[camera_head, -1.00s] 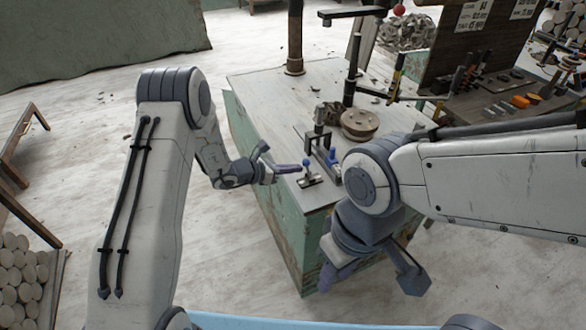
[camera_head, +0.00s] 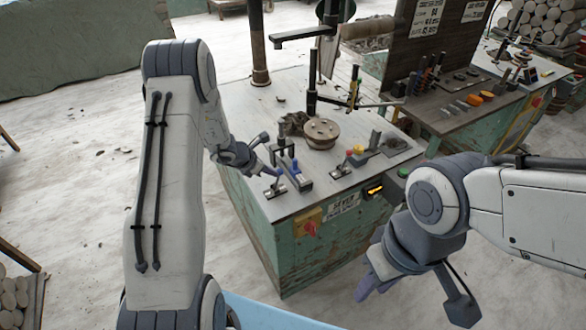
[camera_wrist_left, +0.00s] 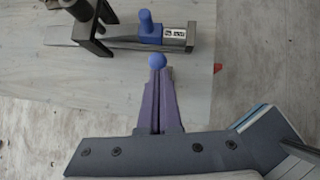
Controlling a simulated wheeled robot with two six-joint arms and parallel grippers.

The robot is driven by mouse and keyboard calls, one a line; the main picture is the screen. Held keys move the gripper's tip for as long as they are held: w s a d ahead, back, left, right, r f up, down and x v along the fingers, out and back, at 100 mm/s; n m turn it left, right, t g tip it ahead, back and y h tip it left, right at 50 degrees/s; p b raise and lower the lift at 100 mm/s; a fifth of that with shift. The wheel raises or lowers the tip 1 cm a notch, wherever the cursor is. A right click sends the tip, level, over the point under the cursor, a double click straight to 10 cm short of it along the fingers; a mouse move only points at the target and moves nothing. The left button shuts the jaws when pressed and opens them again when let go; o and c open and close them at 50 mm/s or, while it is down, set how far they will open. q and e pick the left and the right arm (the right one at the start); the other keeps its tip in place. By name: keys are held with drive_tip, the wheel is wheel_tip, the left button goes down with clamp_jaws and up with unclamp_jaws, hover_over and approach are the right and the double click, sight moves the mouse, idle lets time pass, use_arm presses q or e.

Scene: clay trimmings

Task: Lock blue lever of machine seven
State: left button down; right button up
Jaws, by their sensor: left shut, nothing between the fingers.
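My left gripper (camera_head: 262,168) is at the near left edge of the green machine's grey top (camera_head: 240,98). Its purple fingers (camera_wrist_left: 158,100) are shut with nothing between them. A blue ball knob (camera_wrist_left: 157,61) is right at the fingertips in the left wrist view; contact cannot be told. In the head view, the ball knob (camera_head: 278,171) stands on a small metal lever base (camera_head: 270,189). Just beyond it is a clamp with a blue handle (camera_wrist_left: 150,27) and a small label plate (camera_wrist_left: 176,34), too small to read. My right gripper (camera_head: 375,278) hangs in front of the machine, away from the levers.
A round brown disc (camera_head: 321,131) and a dark post (camera_head: 312,85) stand behind the clamp. A second lever with red and yellow parts (camera_head: 350,155) is to the right. A red switch (camera_head: 310,228) is on the front. A tool bench (camera_head: 465,105) stands behind at right.

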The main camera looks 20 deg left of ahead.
use_arm(q)
drive_tip(key=shift+s+a+r+p, duration=0.15)
drive_tip(key=shift+a+r+p, duration=0.1)
drive_tip(key=shift+r+p, duration=0.3)
drive_tip(key=shift+r, duration=0.1)
drive_tip(key=s+a+f+b+v, duration=0.1)
drive_tip(key=v, duration=1.2)
drive_tip(key=shift+s+f, duration=0.35)
drive_tip(key=shift+f, duration=0.05)
